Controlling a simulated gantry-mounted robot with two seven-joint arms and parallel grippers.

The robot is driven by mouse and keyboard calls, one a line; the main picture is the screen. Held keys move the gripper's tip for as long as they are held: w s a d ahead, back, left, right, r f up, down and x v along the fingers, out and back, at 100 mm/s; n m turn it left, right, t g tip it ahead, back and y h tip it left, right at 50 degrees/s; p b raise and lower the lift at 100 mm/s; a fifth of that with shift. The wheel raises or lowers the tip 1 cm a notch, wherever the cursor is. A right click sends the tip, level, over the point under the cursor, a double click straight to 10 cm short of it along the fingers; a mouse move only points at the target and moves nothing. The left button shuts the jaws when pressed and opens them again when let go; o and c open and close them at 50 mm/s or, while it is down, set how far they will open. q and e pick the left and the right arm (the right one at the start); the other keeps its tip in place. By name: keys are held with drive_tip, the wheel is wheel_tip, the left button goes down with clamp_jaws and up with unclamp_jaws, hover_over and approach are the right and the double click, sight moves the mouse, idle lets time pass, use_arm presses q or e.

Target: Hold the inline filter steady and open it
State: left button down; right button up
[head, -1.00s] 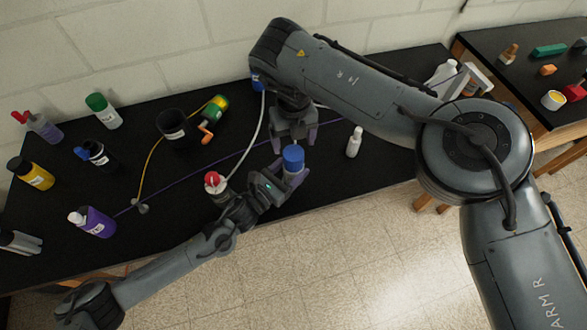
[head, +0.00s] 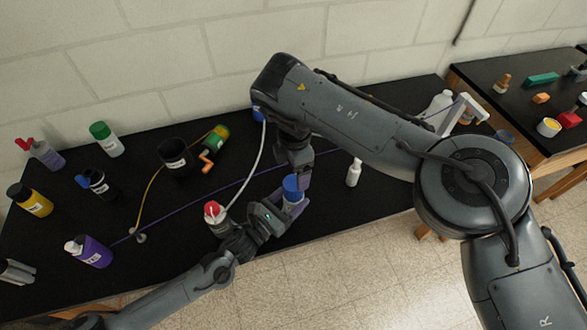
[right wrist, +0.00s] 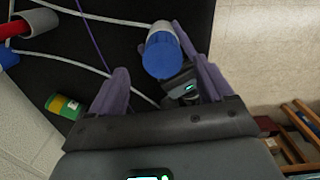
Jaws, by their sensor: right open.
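The inline filter has a blue cap (head: 292,187) that shows in the head view near the table's front edge. My left gripper (head: 284,207) holds the filter from below, and its fingers partly hide the body. My right gripper (head: 298,168) is open just above the cap, pointing down at it. In the right wrist view, the blue cap (right wrist: 163,58) lies between my open purple right fingers (right wrist: 160,70), closer to the right-hand finger. Part of my left gripper shows behind it. I cannot tell whether either right finger touches the cap.
A red-capped white bottle (head: 215,213) stands close to my left wrist. A small white bottle (head: 354,172) stands right of the grippers. A black cup (head: 174,158) and several bottles stand on the left. A white hose (head: 252,158) and a purple cable cross the black table (head: 120,185).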

sight(294, 183)
drive_tip(key=m, duration=0.6)
drive_tip(key=shift+m, duration=0.4)
drive_tip(key=m, duration=0.7)
drive_tip(key=shift+m, duration=0.3)
drive_tip(key=shift+s+a+f, duration=0.1)
drive_tip(key=shift+a+f, duration=0.05)
drive_tip(key=shift+f, duration=0.05)
drive_tip(key=shift+s+f, duration=0.1)
drive_tip(key=shift+f, duration=3.9)
